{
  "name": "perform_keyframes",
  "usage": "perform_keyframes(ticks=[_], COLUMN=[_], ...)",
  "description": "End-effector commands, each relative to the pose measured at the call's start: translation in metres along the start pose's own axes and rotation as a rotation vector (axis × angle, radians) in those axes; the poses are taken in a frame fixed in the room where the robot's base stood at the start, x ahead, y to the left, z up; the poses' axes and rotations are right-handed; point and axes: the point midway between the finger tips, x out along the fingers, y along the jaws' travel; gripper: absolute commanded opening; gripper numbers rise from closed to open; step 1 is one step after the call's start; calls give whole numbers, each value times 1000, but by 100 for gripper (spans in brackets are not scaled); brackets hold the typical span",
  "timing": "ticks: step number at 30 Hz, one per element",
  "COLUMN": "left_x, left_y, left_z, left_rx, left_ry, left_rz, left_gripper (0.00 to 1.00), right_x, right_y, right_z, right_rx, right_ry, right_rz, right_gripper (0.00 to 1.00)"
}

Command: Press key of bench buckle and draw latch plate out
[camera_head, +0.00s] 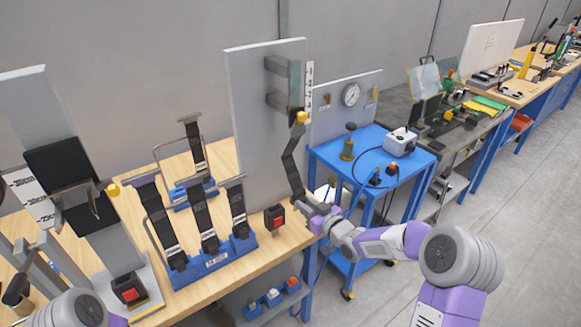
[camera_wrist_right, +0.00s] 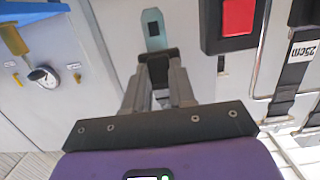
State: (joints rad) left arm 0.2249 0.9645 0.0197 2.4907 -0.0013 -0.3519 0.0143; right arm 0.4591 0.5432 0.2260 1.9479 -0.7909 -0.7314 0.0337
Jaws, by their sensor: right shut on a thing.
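The bench buckle (camera_head: 275,218) is a black block with a red key, standing at the bench's right end. It also shows at the top of the right wrist view (camera_wrist_right: 236,20). My right gripper (camera_wrist_right: 158,66) is shut on the latch plate (camera_wrist_right: 153,28), a blue-grey tongue with a dark slot, which points past the fingertips. The tongue is apart from the buckle, to its left in the wrist view. In the head view my right gripper (camera_head: 308,212) is right of the buckle, at the lower end of the black strap (camera_head: 292,168). My left gripper is not visible.
A blue rack (camera_head: 215,262) with several upright black straps stands left of the buckle. A tall grey panel (camera_head: 250,110) rises behind it. A blue cart (camera_head: 360,150) with a gauge board is to the right. Another red-key buckle (camera_head: 129,291) is at lower left.

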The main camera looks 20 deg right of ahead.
Motion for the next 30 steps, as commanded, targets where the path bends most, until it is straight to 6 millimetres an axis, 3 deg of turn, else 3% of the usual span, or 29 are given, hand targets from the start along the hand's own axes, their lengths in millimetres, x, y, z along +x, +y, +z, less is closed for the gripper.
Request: perform_keyframes(ticks=[6, 7, 12, 23, 30], left_x=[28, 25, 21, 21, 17], left_y=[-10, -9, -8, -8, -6], left_z=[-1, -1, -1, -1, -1], left_rx=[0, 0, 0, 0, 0], left_ry=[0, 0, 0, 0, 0], left_rz=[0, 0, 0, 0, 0], left_gripper=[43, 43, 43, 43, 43], right_x=[4, 4, 3, -2, -39], right_y=[0, 0, 0, 1, 1], right_z=[31, 28, 24, 25, 24], right_rx=[0, 0, 0, 1, 0], right_ry=[0, 0, 1, -2, -2], right_rz=[0, 0, 0, 1, 3], right_gripper=[0, 28, 54, 55, 55])
